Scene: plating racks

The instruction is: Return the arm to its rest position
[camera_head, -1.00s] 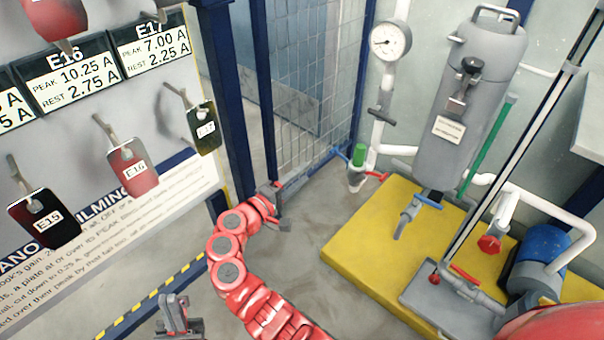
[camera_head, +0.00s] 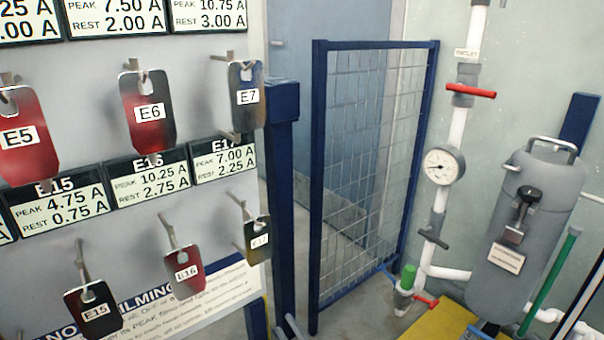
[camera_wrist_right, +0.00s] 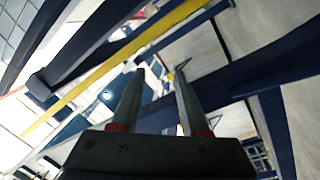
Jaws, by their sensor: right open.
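My right gripper (camera_wrist_right: 158,78) shows in the right wrist view, with its two grey fingers apart and nothing between them. In the head view only a small grey part, seemingly of that gripper (camera_head: 288,327), shows at the bottom edge; the rest of the arm is out of frame. My left gripper is not in view.
Plates hang on hooks of the grey board at left, among them E6 (camera_head: 149,108), E7 (camera_head: 246,96), E15 (camera_head: 93,311), E16 (camera_head: 186,270) and E17 (camera_head: 257,240). A blue-framed mesh panel (camera_head: 365,150) stands mid-view. A gauge (camera_head: 441,166) and grey tank (camera_head: 525,235) stand right.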

